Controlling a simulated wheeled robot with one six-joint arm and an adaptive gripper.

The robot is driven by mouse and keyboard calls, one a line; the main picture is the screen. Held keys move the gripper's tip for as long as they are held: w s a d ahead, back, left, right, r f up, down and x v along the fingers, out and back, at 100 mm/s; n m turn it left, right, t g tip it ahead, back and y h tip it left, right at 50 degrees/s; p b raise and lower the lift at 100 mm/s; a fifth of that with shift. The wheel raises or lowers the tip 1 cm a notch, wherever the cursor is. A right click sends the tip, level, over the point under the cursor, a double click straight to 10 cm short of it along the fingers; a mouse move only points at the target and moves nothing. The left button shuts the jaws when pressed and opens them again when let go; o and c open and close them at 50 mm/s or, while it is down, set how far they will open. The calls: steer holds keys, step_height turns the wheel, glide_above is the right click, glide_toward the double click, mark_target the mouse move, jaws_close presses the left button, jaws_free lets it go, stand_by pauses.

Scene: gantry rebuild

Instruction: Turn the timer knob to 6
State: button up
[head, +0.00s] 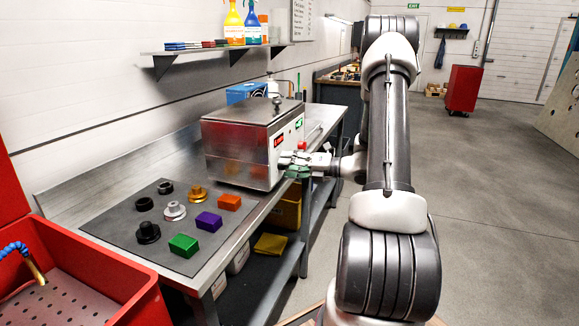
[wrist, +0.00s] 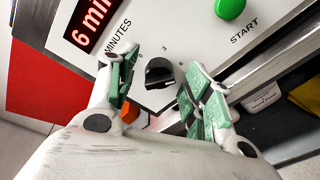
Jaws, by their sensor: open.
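The timer knob (wrist: 160,72) is small and black, on the pale front panel of the metal machine (head: 238,148). In the wrist view it shows between my gripper's green-padded fingers, with visible gaps on both sides. My gripper (wrist: 164,70) is open and faces the panel; in the head view my gripper (head: 306,162) is at the machine's front right. The red display (wrist: 92,18) reads "6 min", partly cut off by the frame edge. A small "3" is printed above the knob; I cannot read its pointer clearly. The knob is hidden in the head view.
A green START button (wrist: 230,8) sits to the right of the knob. A grey mat (head: 125,232) with coloured blocks and knob-like parts lies on the bench, left of the machine. A red crate (head: 110,285) stands at the front left. The floor (head: 490,200) to the right is clear.

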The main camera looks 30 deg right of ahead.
steer(key=v, duration=1.2)
steer(key=s+a+f+n+g, duration=0.3)
steer(key=s+f+n+g, duration=0.3)
steer(key=n, duration=0.3)
steer(key=s+a+r+n+g+h, duration=0.1)
steer(key=s+a+r+n+g, duration=0.15)
steer(key=s+n, duration=0.3)
steer(key=s+a+r+n+g+h, duration=0.1)
steer(key=s+a+n+g+h, duration=0.15)
steer(key=s+n, duration=0.35)
steer(key=s+a+r+n+t+h, duration=0.1)
steer(key=s+a+r+n+h, duration=0.1)
steer(key=r+n, duration=0.6)
steer(key=s+a+r+n+t+h, duration=0.1)
steer(key=s+a+r+n+h, duration=0.1)
steer(key=a+r+n+h, duration=0.3)
step_height(320, 180, up, 4)
steer(key=n, duration=0.7)
steer(key=shift+s+a+t, duration=0.25)
steer(key=shift+a+t, duration=0.05)
steer(key=shift+t, duration=0.1)
